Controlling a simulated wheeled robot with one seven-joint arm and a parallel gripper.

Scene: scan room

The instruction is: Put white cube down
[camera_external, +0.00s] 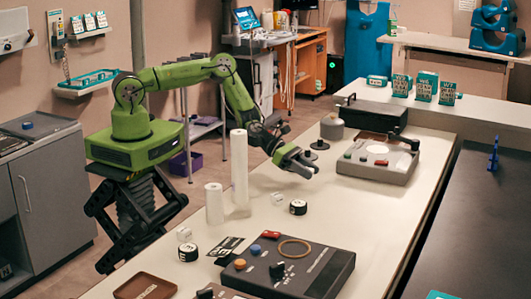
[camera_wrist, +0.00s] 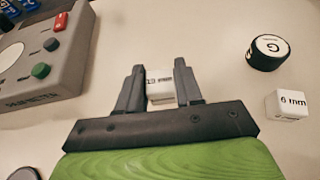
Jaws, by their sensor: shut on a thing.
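My gripper (camera_external: 302,165) reaches over the white table, and its fingers also show in the wrist view (camera_wrist: 159,92). It is shut on a white cube (camera_wrist: 160,86) with dark print, held between the two fingers. In the external view the held cube is hidden by the fingers. Whether it touches the tabletop (camera_external: 335,205) is not clear. A second white cube marked 6 mm (camera_wrist: 288,105) stands apart, to the right in the wrist view; it also shows in the external view (camera_external: 276,198).
A black-and-white round weight (camera_external: 298,207) is beside the 6 mm cube. A grey device (camera_external: 378,165) with buttons is right of my gripper. White cylinders (camera_external: 239,170), another cube (camera_external: 184,235) and a dark control box (camera_external: 325,270) stand nearer. Bare tabletop surrounds my gripper.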

